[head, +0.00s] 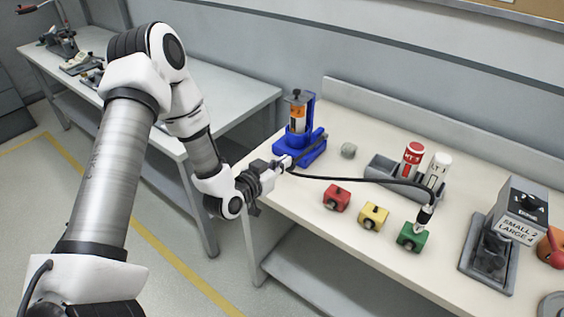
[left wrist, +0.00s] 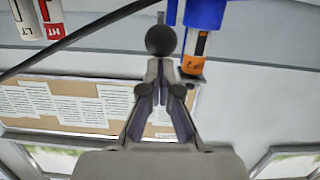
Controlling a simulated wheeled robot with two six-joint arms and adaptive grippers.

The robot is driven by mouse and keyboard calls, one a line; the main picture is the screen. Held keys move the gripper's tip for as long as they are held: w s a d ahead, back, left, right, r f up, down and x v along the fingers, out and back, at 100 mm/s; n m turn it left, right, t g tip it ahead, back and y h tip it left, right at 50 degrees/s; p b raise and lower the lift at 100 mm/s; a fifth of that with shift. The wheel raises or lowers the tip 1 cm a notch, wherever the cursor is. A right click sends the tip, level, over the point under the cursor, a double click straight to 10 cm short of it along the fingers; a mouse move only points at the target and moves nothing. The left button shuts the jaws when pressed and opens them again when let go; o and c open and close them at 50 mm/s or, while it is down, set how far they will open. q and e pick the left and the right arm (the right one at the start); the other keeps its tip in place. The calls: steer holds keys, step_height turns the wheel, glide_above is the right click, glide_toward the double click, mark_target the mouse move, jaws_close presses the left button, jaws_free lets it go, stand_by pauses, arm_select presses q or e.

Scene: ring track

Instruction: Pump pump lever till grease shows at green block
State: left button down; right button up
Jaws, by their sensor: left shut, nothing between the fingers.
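The blue grease pump (head: 296,133) stands at the back left of the bench, with an orange-labelled cylinder; it also shows upside down in the left wrist view (left wrist: 204,14). Its dark lever (head: 307,147) reaches toward my left gripper (head: 286,163). In the left wrist view my left gripper (left wrist: 162,68) is shut and empty, with the lever's dark round knob (left wrist: 161,40) just beyond its tips; whether they touch I cannot tell. The green block (head: 411,238) sits at the front right, with the hose nozzle (head: 425,214) on its top. No grease is discernible on it.
The black hose (head: 370,180) arcs over the bench (head: 300,195). A red block (head: 337,198) and a yellow block (head: 373,216) stand left of the green one. Behind are a grey tray (head: 381,168) with red and white bottles and a grey selector box (head: 520,210).

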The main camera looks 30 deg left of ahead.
arm_select(q)
step_height(320, 180, down, 4)
steer(key=shift+w+r+b, duration=0.1)
steer(key=shift+r+b, duration=0.05)
steer(key=shift+b, duration=0.95)
steer(key=shift+f, duration=0.2)
steer(key=shift+s+f+b, duration=0.2)
steer(key=shift+s+b, duration=0.15)
steer(key=shift+s, duration=0.05)
arm_select(e)
steer(key=shift+s+f, duration=0.1)
steer(key=shift+f, duration=1.9)
